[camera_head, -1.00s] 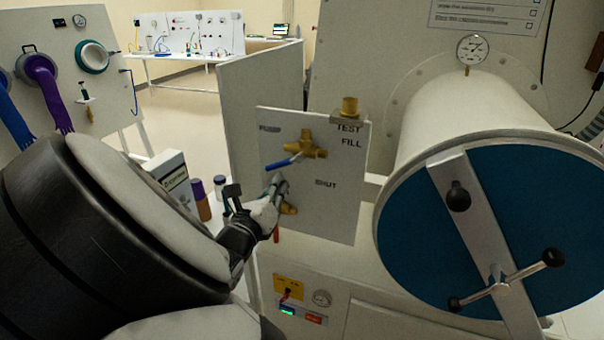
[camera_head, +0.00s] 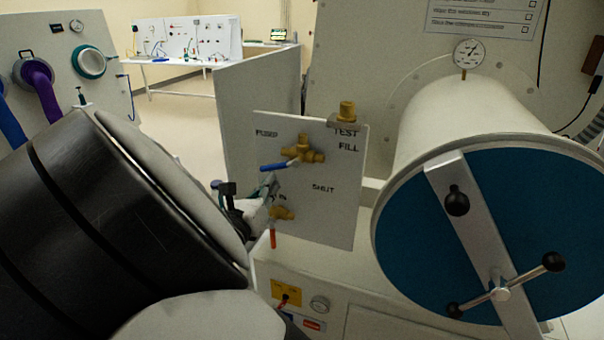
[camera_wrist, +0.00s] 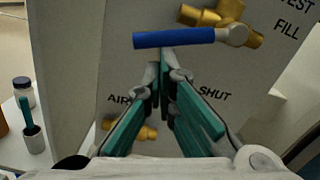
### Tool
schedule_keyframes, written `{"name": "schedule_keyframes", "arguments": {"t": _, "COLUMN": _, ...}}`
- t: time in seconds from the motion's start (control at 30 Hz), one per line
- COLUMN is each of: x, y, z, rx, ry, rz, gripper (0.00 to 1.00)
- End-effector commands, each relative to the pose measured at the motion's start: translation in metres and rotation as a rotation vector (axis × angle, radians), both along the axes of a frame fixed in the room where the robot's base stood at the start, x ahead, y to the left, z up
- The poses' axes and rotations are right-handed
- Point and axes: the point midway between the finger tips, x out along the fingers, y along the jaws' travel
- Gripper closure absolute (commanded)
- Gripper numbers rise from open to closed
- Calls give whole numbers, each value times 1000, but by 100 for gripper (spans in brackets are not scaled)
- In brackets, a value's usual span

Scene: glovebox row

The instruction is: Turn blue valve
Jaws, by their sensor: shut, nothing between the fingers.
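The blue valve has a blue lever (camera_head: 274,166) on a brass body (camera_head: 303,150), mounted on a white panel (camera_head: 335,215). In the wrist view the blue lever (camera_wrist: 175,38) lies nearly level, pointing left from its pivot. My gripper (camera_wrist: 161,62) is shut and empty, its teal-padded fingers together. Its tips are just below the lever near its middle; I cannot tell whether they touch it. In the head view my gripper (camera_head: 272,184) is below the lever, partly hidden by my arm.
A lower brass valve (camera_head: 282,213) with a red lever (camera_head: 273,238) sits under the blue one. A large cylinder with a blue door (camera_head: 420,235) stands to the right. In the wrist view, small containers (camera_wrist: 30,115) stand at left.

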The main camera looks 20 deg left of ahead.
Motion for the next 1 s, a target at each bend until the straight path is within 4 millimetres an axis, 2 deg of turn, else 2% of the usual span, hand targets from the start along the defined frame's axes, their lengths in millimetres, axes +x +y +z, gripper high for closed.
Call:
{"name": "schedule_keyframes", "arguments": {"t": 0.5, "x": 2, "y": 12, "z": 17, "rx": 269, "ry": -22, "rz": 0, "gripper": 100}}
{"name": "schedule_keyframes", "arguments": {"t": 1.0, "x": 1, "y": 14, "z": 20, "rx": 307, "ry": -25, "rz": 0, "gripper": 100}}
